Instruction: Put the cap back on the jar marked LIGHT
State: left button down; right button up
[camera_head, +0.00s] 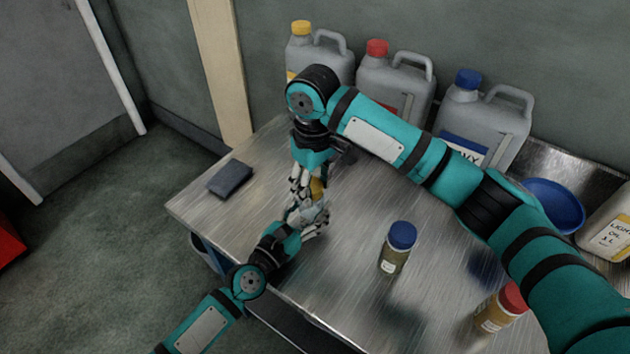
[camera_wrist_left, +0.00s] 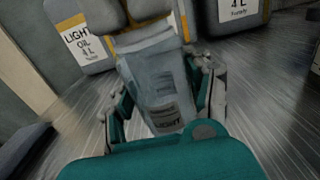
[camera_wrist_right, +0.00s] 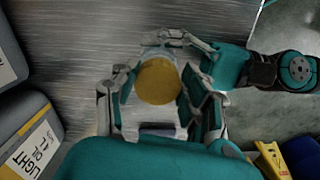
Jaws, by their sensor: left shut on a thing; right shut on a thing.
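The jar marked LIGHT (camera_wrist_left: 160,90) is a clear jar with a printed label; in the head view it shows partly between fingers (camera_head: 311,209). My left gripper (camera_head: 309,218) is shut on its body, near the table's left part. The yellow cap (camera_wrist_right: 158,81) is at the jar's mouth end; it also shows in the head view (camera_head: 317,188). My right gripper (camera_head: 309,184) is shut on the cap from above. In the left wrist view the cap's edge (camera_wrist_left: 145,36) is close to the jar's top; I cannot tell whether it is seated.
A blue-capped jar (camera_head: 397,248) and a red-capped jar (camera_head: 500,308) stand on the metal table (camera_head: 350,260). Grey canisters with yellow (camera_head: 318,52), red (camera_head: 395,85) and blue (camera_head: 480,115) caps line the back. A dark cloth (camera_head: 230,178) lies left. A blue bowl (camera_head: 553,203) is right.

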jog(key=m, duration=0.6)
jog(key=shift+s+a, duration=0.2)
jog(key=shift+a, duration=0.15)
jog(key=m, duration=0.3)
jog(key=shift+a, duration=0.1)
jog(key=m, duration=0.5)
jog(key=shift+w+a, duration=0.1)
jog(key=shift+w, duration=0.05)
jog(key=m, duration=0.3)
jog(key=shift+w, duration=0.1)
jog(key=m, duration=0.5)
jog(key=shift+w+a, duration=0.1)
jog(key=shift+w, duration=0.05)
jog(key=m, duration=0.4)
jog(key=shift+w+m, duration=0.15)
jog(key=shift+m, duration=0.25)
jog(key=m, duration=0.2)
jog(key=shift+w+m, duration=0.1)
jog(key=shift+m, duration=0.3)
jog(key=o, duration=0.7)
